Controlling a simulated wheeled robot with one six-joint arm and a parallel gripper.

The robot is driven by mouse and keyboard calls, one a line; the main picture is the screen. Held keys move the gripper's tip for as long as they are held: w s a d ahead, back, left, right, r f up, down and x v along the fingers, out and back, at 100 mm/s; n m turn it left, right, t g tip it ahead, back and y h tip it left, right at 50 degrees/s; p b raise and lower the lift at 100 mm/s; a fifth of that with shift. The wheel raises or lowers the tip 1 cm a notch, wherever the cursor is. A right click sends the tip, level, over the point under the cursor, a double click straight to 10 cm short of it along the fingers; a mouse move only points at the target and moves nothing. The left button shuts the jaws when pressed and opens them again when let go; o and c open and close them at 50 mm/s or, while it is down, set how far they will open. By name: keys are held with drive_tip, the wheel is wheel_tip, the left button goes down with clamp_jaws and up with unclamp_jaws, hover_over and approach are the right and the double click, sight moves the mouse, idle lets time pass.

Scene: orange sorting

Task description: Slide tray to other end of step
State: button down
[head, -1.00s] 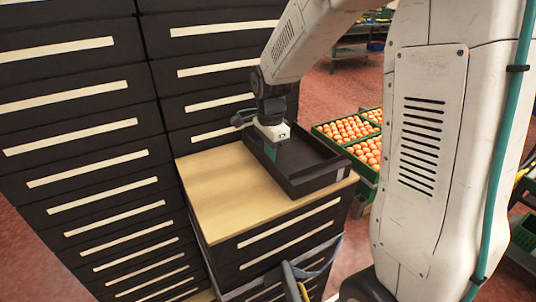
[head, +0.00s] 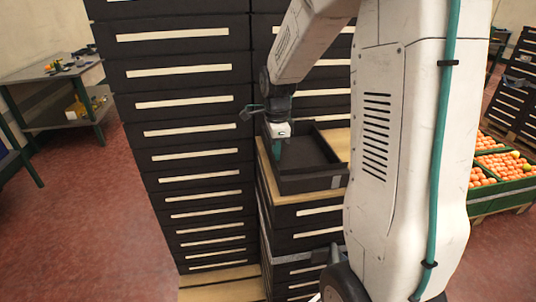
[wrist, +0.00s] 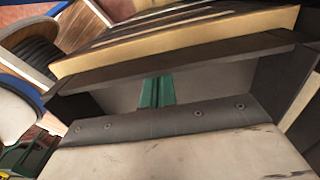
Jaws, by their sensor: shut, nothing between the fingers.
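The tray (head: 310,184) is a black, shallow, open box on the wooden top of the step (head: 340,143), near the step's left end in the head view. Bare wood shows to its right, partly behind my arm, and a thin strip along its left. My gripper (head: 279,158) points down into the tray close to its left wall. In the wrist view my gripper's green fingers (wrist: 156,91) are together inside the tray (wrist: 180,62), with nothing between them. Whether they touch the wall is not clear.
A tall stack of black crates (head: 190,130) stands left of and behind the step. A grey table (head: 50,85) is at far left, with open red floor before it. Green crates of oranges (head: 505,185) stand at right, beyond my arm.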

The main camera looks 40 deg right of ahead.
sight(288, 159)
drive_tip(key=shift+a, duration=0.1)
idle(0.3)
drive_tip(key=d, duration=0.1)
drive_tip(key=s+d, duration=0.1)
drive_tip(key=d, duration=0.1)
drive_tip(key=shift+s+d+r, duration=0.3)
drive_tip(key=shift+d, duration=0.1)
wheel_tip(288, 159, up, 9)
drive_tip(key=shift+r, duration=0.2)
drive_tip(key=shift+a, duration=0.1)
